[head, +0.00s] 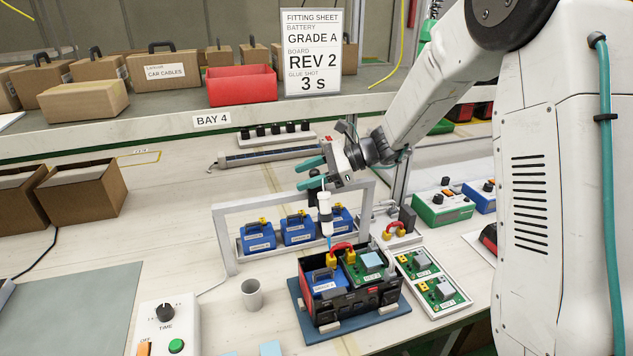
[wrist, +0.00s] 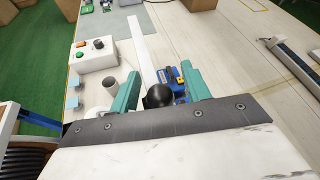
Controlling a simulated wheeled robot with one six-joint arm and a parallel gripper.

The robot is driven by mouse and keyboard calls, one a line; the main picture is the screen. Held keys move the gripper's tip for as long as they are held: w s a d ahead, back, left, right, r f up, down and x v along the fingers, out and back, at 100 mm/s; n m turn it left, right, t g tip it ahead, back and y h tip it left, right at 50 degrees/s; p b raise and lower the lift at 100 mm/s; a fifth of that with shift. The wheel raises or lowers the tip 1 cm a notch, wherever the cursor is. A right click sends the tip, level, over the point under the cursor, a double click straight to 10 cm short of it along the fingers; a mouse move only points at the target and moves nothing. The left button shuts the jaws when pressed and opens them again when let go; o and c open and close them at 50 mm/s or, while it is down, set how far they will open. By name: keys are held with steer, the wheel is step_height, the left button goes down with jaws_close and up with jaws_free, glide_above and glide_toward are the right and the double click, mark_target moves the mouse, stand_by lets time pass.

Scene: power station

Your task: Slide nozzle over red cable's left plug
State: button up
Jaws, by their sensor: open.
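A white dispenser (head: 325,208) with a black top and a thin blue nozzle (head: 329,242) stands upright above the black case (head: 335,311). The red cable (head: 341,246) arches in the case between two yellow plugs. The nozzle tip appears at or just above the left plug (head: 332,261); I cannot tell whether they touch. My gripper (head: 313,174) is open at the dispenser's top. In the wrist view, a round black knob (wrist: 160,96) lies between my gripper's spread teal fingers (wrist: 160,88), with no grip on it visible. The left plug is not visible there.
A grey gantry frame (head: 228,232) stands behind the case, with several blue batteries (head: 298,230) there. Bare bench lies left of the frame.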

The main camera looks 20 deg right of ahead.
step_height(320, 180, up, 3)
steer(key=shift+f, duration=0.1)
steer(key=shift+s+d+r, duration=0.1)
steer(key=shift+s+r, duration=0.2)
steer(key=shift+s, duration=0.6)
steer(key=s+d+r, duration=0.1)
steer(key=s, duration=1.3)
steer(key=shift+d, duration=0.25)
steer(key=shift+r, duration=0.1)
